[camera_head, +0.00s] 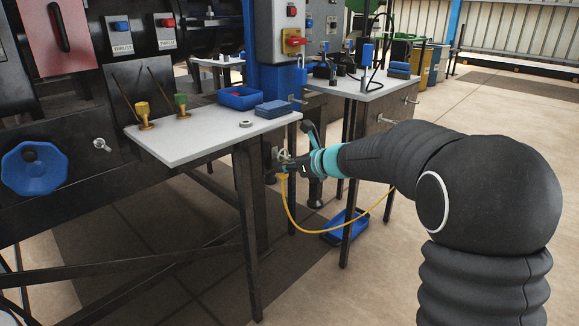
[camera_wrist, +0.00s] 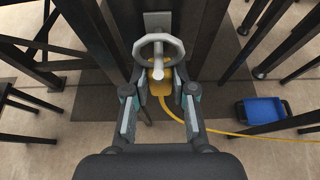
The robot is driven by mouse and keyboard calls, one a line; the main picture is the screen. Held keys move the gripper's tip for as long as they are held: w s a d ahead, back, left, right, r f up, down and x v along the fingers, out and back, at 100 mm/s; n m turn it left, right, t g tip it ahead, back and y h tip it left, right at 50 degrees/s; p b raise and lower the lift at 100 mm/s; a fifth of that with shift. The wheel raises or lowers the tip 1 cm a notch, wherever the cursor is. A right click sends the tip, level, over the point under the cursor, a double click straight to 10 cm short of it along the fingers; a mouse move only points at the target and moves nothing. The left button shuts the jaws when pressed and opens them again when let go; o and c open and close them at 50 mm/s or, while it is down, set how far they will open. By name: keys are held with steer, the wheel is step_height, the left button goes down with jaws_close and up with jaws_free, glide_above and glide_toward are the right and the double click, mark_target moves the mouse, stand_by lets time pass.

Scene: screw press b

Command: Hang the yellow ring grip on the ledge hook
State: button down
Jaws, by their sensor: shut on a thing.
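My gripper (camera_wrist: 159,88) is shut on a yellow grip (camera_wrist: 160,73), held between its two fingertips in the wrist view. A yellow cable (camera_wrist: 175,116) runs from the grip down and off to the right. A pale grey round piece (camera_wrist: 176,42) with a central stub is just beyond the grip, in front of a grey plate (camera_wrist: 157,18) on a dark post. I cannot tell whether it is the ledge hook or whether the grip touches it. In the head view my gripper (camera_head: 285,165) is beside the worktable's right end, below its top, with the cable (camera_head: 310,230) drooping away.
The grey worktable (camera_head: 200,143) carries a blue tray (camera_head: 240,98), blue blocks (camera_head: 273,109) and two small fittings. Dark table legs stand close around my gripper. A blue bin (camera_head: 345,226) lies on the floor to the right. Open floor (camera_head: 480,110) spreads at the right.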

steer(key=shift+w+a, duration=0.2)
steer(key=shift+f, duration=0.15)
steer(key=shift+f+b, duration=0.5)
stand_by(0.6)
steer(key=c, duration=0.9)
jaws_free()
steer(key=v, duration=1.2)
